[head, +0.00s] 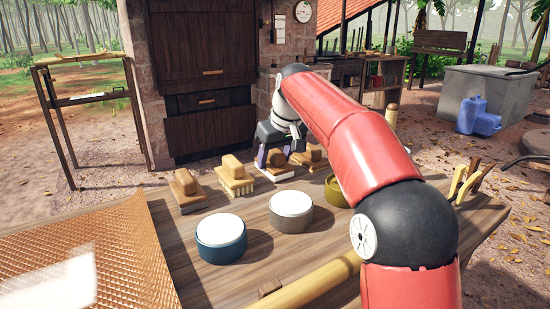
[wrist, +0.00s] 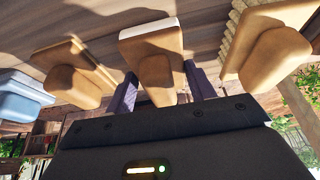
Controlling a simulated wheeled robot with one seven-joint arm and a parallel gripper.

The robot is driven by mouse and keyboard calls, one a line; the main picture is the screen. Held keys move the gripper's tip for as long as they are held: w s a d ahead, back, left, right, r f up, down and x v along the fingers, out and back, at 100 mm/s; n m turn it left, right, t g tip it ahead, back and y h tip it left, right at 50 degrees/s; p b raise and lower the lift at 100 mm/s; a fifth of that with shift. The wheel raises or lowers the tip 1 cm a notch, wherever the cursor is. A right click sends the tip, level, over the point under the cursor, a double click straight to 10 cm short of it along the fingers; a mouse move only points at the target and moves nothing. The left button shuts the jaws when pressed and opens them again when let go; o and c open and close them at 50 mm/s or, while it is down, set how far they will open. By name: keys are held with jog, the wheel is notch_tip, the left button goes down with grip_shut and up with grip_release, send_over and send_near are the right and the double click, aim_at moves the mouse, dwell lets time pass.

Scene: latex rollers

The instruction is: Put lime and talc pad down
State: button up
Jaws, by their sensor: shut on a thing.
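The pad in my grip has a tan wooden handle and a white face; it shows in the head view (head: 277,174) and in the wrist view (wrist: 152,42). My gripper (head: 272,157) is shut on its handle, and the fingers also show in the wrist view (wrist: 158,88) on either side of it. The pad is at the far side of the table, in line with other handled tools. I cannot tell whether its white face touches the tabletop. A blue tub (head: 221,233) and a grey tub (head: 291,206), both with white contents, stand nearer.
A bristle brush (head: 237,182) and a wooden block (head: 187,186) stand left of the pad; another handled tool (head: 313,157) is right. An olive tub (head: 335,193) is partly behind my arm. A woven mat (head: 135,235) lies front left. The wooden table (head: 255,250) has bare room between.

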aim_at(276, 151)
jog(key=shift+f, duration=0.2)
jog(key=o, duration=0.9)
jog(key=shift+f+b, duration=0.15)
jog(key=shift+b, duration=0.4)
jog(key=p+v, duration=0.2)
jog(key=v, duration=0.5)
jog(key=shift+w+a, duration=0.1)
jog(key=shift+w, duration=0.05)
jog(key=shift+s+r, duration=0.2)
jog(key=shift+r, duration=0.4)
